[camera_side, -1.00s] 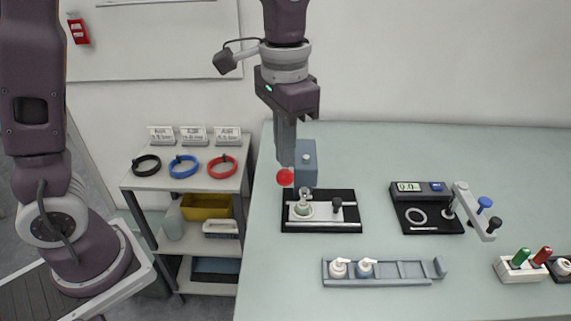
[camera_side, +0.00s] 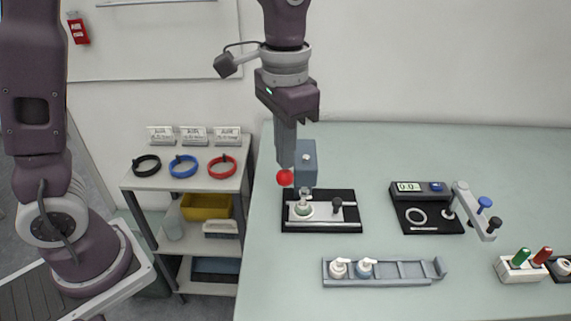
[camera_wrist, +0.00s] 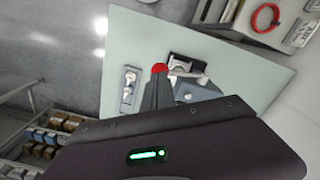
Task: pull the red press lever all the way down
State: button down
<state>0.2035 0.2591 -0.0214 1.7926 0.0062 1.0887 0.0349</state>
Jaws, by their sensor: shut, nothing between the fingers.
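The red ball knob of the press lever (camera_side: 285,178) is at the left side of the grey-blue press head (camera_side: 306,162). The press stands on a black base (camera_side: 347,196) near the table's left edge. My gripper (camera_side: 286,163) points down, its shut, empty fingers just above the red knob. In the wrist view the knob (camera_wrist: 159,69) shows at the tips of my fingers (camera_wrist: 157,88). I cannot tell whether they touch it. A small pale green-white part (camera_side: 303,210) sits under the press. The lever's arm is mostly hidden.
A grey rail (camera_side: 405,271) with two small bottles lies in front. A black gauge station (camera_side: 428,213) stands to the right, and a marker holder (camera_side: 520,268) at front right. A shelf cart (camera_side: 140,180) with coloured rings stands left of the table.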

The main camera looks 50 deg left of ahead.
aim_at(285, 173)
jog(key=shift+f, duration=0.55)
jog(key=shift+f, duration=0.1)
jog(key=shift+f, duration=0.65)
jog(key=shift+s+d+f, duration=0.15)
jog(key=shift+s+f, duration=0.05)
jog(key=shift+f, duration=0.55)
